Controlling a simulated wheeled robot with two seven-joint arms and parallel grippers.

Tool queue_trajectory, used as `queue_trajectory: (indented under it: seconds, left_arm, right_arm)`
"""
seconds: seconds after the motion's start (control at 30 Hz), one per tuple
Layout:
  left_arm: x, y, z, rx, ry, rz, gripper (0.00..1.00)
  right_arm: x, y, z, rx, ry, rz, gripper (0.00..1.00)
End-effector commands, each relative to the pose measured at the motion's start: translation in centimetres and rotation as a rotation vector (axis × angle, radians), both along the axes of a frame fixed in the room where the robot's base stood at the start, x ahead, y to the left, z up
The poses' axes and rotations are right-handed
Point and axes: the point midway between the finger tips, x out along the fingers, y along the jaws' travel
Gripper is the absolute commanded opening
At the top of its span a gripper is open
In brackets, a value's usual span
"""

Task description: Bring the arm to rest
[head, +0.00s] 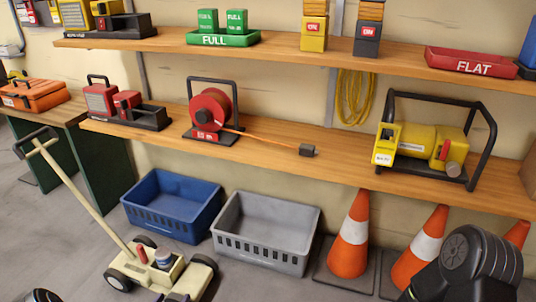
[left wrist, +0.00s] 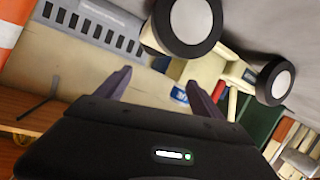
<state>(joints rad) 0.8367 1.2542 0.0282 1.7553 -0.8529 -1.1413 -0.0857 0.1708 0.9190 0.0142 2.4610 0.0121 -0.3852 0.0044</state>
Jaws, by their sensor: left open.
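The left gripper (left wrist: 160,92) shows in the left wrist view, its two dark fingers spread apart with nothing held between them. In the head view only dark rounded arm parts of mine show at the bottom corners, and I make out no fingers there. The right gripper is in neither view. A cream wheeled machine (head: 170,275) with a long slanted handle stands on the floor at the lower left in the head view. Its wheels (left wrist: 186,26) show beyond the left fingers in the left wrist view. I cannot tell how far away they are.
A blue crate (head: 172,235) and a grey crate (head: 265,262) sit on the floor under the shelf. Orange cones (head: 349,262) stand right of them. The lower shelf (head: 270,158) holds a red cable reel (head: 211,114) and a yellow machine (head: 415,138). Floor is clear at far left.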

Motion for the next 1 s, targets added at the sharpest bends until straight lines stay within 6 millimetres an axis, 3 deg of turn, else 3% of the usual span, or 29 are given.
queue_trajectory:
  seconds: [0.03, 0.17, 0.27, 0.4, 0.5, 0.73, 0.8, 1.0]
  left_arm:
    - [0.1, -2.0, 0.1, -0.024, 0.053, -0.013, 0.78]
    - [-1.0, -7.0, -0.4, -0.086, 0.222, -0.033, 0.78]
    - [-3.3, -11.7, -0.6, -0.136, 0.388, -0.056, 0.78]
    - [-9.5, -18.2, -0.3, -0.190, 0.659, -0.089, 0.78]
    - [-14.2, -21.3, 0.3, -0.210, 0.823, -0.101, 0.78]
    - [-24.2, -25.4, 2.6, -0.221, 1.117, -0.111, 0.78]
    - [-24.6, -25.4, 5.3, -0.225, 1.130, -0.107, 0.78]
    - [-24.9, -25.6, 10.8, -0.225, 1.138, -0.116, 0.78]
  right_arm:
    - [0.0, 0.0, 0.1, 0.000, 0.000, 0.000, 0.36]
    - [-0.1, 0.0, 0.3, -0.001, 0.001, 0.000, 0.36]
    - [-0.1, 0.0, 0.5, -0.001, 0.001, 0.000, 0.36]
    - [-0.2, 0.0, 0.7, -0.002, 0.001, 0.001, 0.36]
    - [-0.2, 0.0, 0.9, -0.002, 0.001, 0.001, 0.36]
    - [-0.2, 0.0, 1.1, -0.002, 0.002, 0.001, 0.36]
    - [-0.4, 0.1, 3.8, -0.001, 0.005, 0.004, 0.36]
    - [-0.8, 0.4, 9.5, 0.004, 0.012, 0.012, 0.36]
